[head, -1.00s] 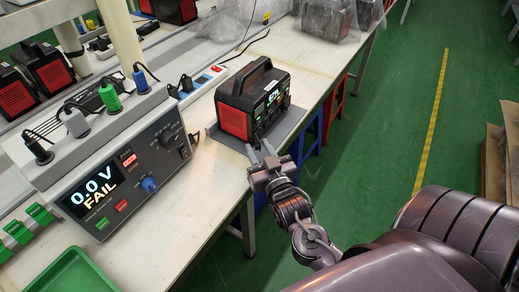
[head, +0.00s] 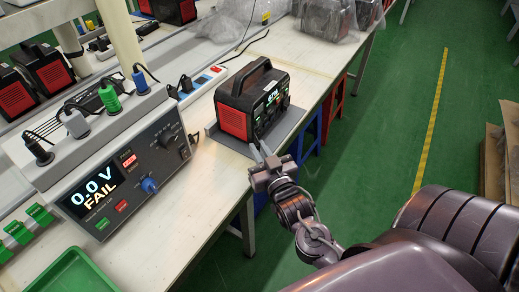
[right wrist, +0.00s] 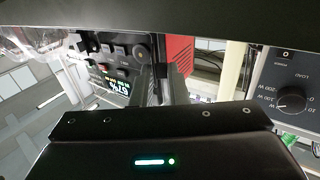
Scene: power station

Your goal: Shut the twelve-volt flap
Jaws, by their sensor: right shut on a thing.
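The power station (head: 234,118) is a black box with a red side and a top handle, standing upright on a grey tray (head: 290,124) on the bench. Its front panel with a lit display also shows in the right wrist view (right wrist: 112,72). My right gripper (head: 260,148) is at the lower near corner of the front panel, shut on a small dark piece (right wrist: 161,72), which seems to be the twelve-volt flap. The fingers hide most of the flap, and I cannot tell its angle. My left gripper is not in view.
A tester (head: 128,172) reading "0.0 V FAIL" stands to the left. A power strip (head: 203,82) lies behind it, and a green bin (head: 70,272) is at the lower left. Wrapped units (head: 328,17) stand farther along the bench.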

